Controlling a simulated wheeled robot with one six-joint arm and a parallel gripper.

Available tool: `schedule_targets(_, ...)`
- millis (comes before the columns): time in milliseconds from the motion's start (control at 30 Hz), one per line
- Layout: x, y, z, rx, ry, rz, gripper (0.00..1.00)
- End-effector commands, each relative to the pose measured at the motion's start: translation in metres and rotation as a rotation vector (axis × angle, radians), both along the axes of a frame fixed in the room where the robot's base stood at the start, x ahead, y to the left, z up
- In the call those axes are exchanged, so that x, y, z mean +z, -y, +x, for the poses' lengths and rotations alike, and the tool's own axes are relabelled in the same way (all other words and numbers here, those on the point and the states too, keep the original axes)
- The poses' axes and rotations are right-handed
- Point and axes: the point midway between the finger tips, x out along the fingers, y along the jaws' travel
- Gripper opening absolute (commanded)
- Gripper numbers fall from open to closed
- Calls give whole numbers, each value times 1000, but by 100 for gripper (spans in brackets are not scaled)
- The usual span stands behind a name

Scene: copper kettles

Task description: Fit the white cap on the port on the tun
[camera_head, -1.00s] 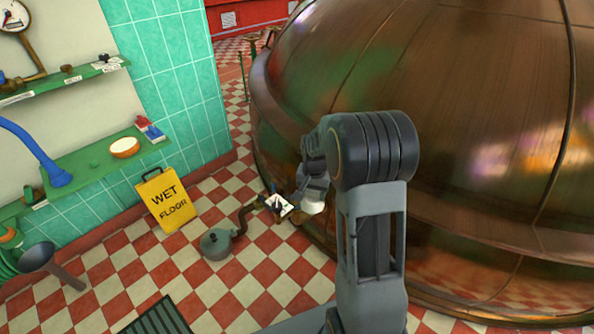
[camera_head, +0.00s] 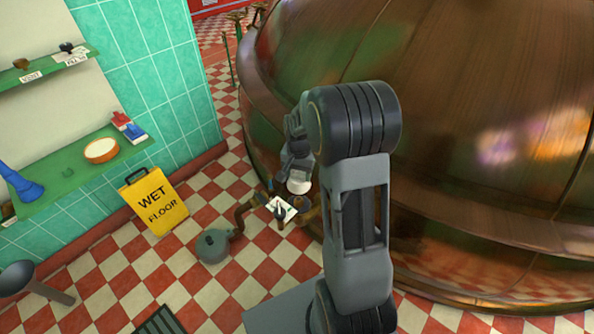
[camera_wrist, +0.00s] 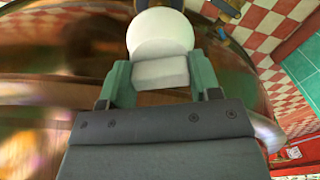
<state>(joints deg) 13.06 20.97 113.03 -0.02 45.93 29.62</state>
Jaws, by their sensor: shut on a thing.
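The white cap (camera_head: 298,187) is held at the end of my arm, close to the lower side of the large copper tun (camera_head: 440,130). In the wrist view the cap (camera_wrist: 160,38) is a round white dome with a squared white base. My gripper (camera_wrist: 160,76) is shut on that base, with a green finger on each side. In the head view my gripper (camera_head: 297,168) is partly hidden by my arm. Brown pipework (camera_head: 312,213) shows just below the cap by the tun. I cannot make out the port clearly; the cap appears apart from the pipework.
A small white card (camera_head: 281,208) is beside the pipework, left of the cap. A grey-green round vessel (camera_head: 213,246) with a bent pipe sits on the checkered floor. A yellow wet-floor sign (camera_head: 155,202) stands by the tiled wall. Green shelves (camera_head: 60,170) are at left.

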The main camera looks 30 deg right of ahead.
Motion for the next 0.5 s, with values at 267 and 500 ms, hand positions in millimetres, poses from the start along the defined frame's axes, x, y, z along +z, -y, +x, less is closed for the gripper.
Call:
schedule_targets(267, -41, 1, 0, -1, 0, 0, 36)
schedule_targets(500, -76, -1, 0, 2, 1, -1, 36)
